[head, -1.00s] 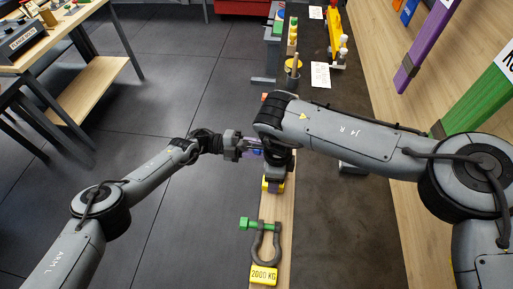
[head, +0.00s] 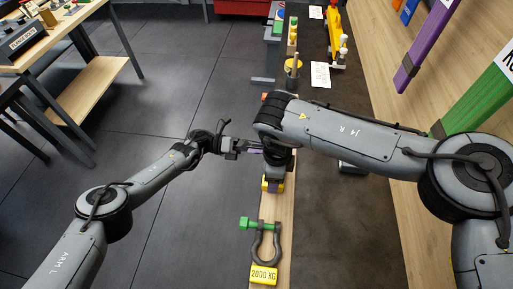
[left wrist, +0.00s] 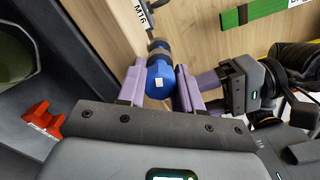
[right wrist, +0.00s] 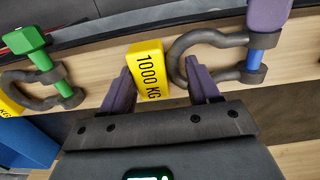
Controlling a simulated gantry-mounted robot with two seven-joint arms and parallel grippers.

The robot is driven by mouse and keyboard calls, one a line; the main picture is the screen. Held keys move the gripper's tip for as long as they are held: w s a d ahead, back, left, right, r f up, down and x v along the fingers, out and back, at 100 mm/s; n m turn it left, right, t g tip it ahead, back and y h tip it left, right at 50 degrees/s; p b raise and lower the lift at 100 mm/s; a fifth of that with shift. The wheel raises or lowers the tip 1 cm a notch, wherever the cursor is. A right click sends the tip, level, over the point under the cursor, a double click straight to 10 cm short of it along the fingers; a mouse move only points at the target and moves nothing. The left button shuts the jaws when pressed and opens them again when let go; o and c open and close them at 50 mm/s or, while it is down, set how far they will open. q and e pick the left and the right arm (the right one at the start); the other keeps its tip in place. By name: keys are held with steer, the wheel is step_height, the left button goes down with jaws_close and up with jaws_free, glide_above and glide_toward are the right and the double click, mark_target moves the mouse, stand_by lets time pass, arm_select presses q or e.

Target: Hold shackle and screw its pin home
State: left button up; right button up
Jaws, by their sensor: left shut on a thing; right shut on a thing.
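A grey shackle (right wrist: 185,50) with a blue pin (right wrist: 255,58) and a yellow 1000 KG tag block (right wrist: 150,68) is at the wooden rail. My right gripper (right wrist: 162,88) is shut on the shackle at its tag end, with the yellow block between its purple fingers. My left gripper (left wrist: 160,92) is shut on the blue pin's head (left wrist: 160,78). In the right wrist view the pin's shank lies across the shackle's eyes, and a purple finger of my left gripper shows at the pin's outer end. In the head view my right arm hides most of the shackle.
A bigger shackle (head: 276,247) with a green pin (head: 258,225) and a yellow 2000 KG tag (head: 264,275) lies nearer on the wooden rail. A red part (left wrist: 42,120) shows at the left of the left wrist view. Open floor lies left of the rail.

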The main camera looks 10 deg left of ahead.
arm_select(q)
steer(key=m, duration=0.3)
steer(key=shift+w+a+m, duration=0.1)
steer(key=shift+a+m, duration=0.15)
steer(key=shift+m, duration=0.15)
arm_select(e)
steer(key=shift+w+d, duration=0.1)
steer(key=shift+d, duration=0.2)
arm_select(q)
steer(key=m, duration=0.3)
steer(key=shift+m, duration=0.3)
steer(key=m, duration=0.6)
steer(key=shift+a+m, duration=0.1)
steer(key=shift+m, duration=0.2)
steer(key=o, duration=0.8)
steer(key=shift+o, duration=1.2)
arm_select(e)
steer(key=shift+a, duration=0.1)
arm_select(q)
steer(key=shift+d, duration=0.25)
